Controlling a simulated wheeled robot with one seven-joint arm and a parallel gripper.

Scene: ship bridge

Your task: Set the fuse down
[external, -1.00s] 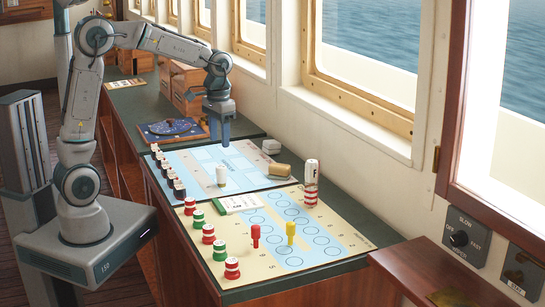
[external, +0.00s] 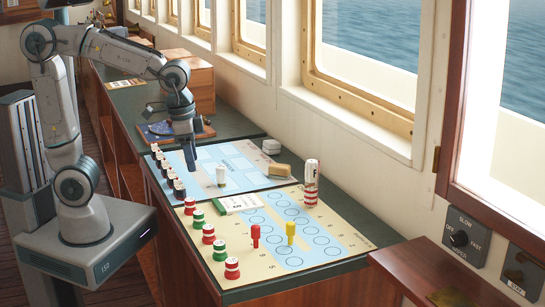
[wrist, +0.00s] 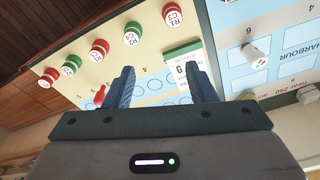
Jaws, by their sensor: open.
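A small white cylinder (external: 221,175), which may be the fuse, stands upright on the blue chart (external: 205,158). It also shows in the wrist view (wrist: 256,52), to the right of my fingers. My gripper (external: 190,163) is open and empty, pointing down over the left part of the blue chart, left of the cylinder and apart from it. In the wrist view my two blue fingers (wrist: 159,78) are spread with nothing between them. I cannot read any label on the cylinder.
A row of dark-and-white pieces (external: 171,178) lines the chart's left edge, near my gripper. Red and green pieces (external: 208,234), a red peg (external: 256,236), a yellow peg (external: 291,233) and a striped cylinder (external: 311,183) stand on the cream chart (external: 330,235). A tan block (external: 280,169) lies at right.

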